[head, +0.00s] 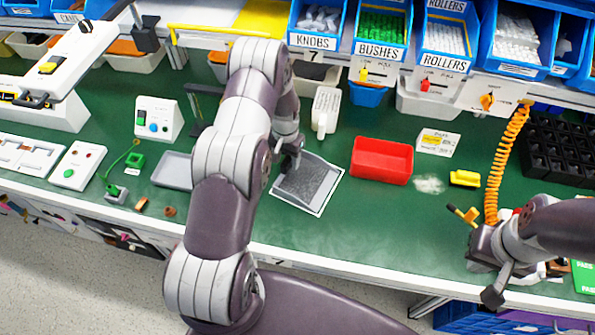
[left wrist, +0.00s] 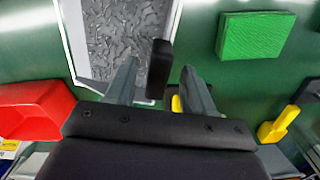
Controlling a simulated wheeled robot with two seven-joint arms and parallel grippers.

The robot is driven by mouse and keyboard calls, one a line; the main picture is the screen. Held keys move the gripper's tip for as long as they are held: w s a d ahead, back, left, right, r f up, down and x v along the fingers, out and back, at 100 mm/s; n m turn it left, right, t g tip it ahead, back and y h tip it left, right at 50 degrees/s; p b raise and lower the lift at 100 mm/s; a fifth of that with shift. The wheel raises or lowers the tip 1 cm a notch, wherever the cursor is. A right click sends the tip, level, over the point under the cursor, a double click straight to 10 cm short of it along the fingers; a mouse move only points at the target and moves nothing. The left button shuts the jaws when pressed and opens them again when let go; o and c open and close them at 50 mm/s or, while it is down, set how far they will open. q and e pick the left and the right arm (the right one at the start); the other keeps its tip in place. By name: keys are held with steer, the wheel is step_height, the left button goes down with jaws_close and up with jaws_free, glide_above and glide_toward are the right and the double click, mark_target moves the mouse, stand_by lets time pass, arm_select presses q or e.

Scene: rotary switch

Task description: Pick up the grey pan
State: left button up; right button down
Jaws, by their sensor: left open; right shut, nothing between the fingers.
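A white-rimmed square pan or panel with a mottled grey face (head: 307,186) lies at mid-table. It fills the top left of the left wrist view (left wrist: 115,35). A plain shallow grey tray (head: 172,170) lies further left, partly behind my left arm; I cannot tell which is the grey pan. My left gripper (head: 292,160) is over the far left edge of the mottled one. Its open fingers (left wrist: 158,82) stand either side of an upright black piece (left wrist: 158,68), whose attachment is unclear. My right gripper (head: 491,290) is shut and empty at the front right.
A red bin (head: 381,160) stands right of the mottled item. A yellow block (head: 465,178) and an orange coiled hose (head: 505,150) are further right. A green block (left wrist: 255,36) and a yellow piece (left wrist: 278,123) show in the left wrist view. Labelled blue bins (head: 380,28) line the back.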

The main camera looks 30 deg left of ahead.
arm_select(q)
step_height(320, 180, down, 2)
steer(key=shift+d+f+p, duration=0.1)
steer(key=shift+f+p, duration=0.15)
steer(key=shift+p, duration=0.1)
steer(key=shift+f, duration=0.3)
steer(key=shift+w+f, duration=0.1)
steer(key=shift+f, duration=0.05)
jaws_close()
